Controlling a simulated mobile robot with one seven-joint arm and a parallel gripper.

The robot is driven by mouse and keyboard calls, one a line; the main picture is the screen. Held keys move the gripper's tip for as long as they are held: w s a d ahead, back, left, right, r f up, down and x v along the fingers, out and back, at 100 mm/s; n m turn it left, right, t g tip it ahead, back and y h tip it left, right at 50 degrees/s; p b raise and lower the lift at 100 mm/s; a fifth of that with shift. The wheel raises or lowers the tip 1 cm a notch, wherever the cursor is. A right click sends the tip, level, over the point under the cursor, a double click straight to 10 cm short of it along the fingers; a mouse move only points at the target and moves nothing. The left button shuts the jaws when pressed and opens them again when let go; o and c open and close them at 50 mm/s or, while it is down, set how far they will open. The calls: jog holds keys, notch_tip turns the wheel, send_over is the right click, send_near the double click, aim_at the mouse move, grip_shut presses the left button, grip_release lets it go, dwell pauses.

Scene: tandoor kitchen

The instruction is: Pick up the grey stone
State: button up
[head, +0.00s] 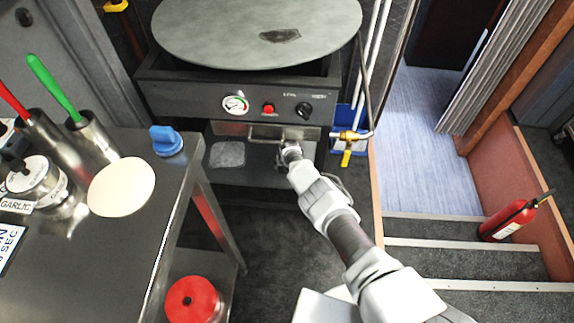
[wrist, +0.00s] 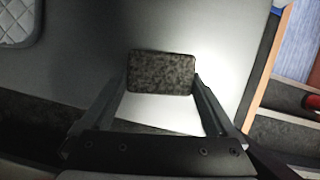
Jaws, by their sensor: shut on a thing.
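The grey stone (wrist: 160,72) is a dark, speckled block with rounded corners in the wrist view. It sits between the two fingers of my gripper (wrist: 159,84), which are shut on its left and right sides. A pale grey surface lies under and around the stone; I cannot tell whether the stone touches it. In the head view my gripper (head: 284,158) is at the lower shelf (head: 262,158) beneath the round griddle unit. The stone cannot be made out clearly there.
A quilted silver pad (head: 228,154) lies left of my gripper on the shelf. The unit's front panel (head: 240,98) and a metal handle (head: 262,133) are close above. A brass gas valve (head: 350,136) is to the right. A steel table (head: 125,235) stands at left.

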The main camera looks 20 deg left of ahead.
jog(key=shift+s+d+r+p, duration=0.15)
jog(key=shift+s+d+p, duration=0.1)
jog(key=shift+s+p, duration=0.45)
jog(key=shift+s+d+r+p, duration=0.15)
jog(key=shift+s+p, duration=0.25)
jog(key=shift+p, duration=0.55)
jog(key=shift+s+d+p, duration=0.4)
jog(key=shift+s+p, duration=0.1)
jog(key=shift+p, duration=0.2)
jog(key=shift+s+d+p, duration=0.15)
jog(key=shift+s+p, duration=0.55)
jog(key=s+d+p, duration=0.5)
jog(key=s+p, duration=0.2)
jog(key=s, duration=0.4)
jog(key=shift+s+f, duration=0.3)
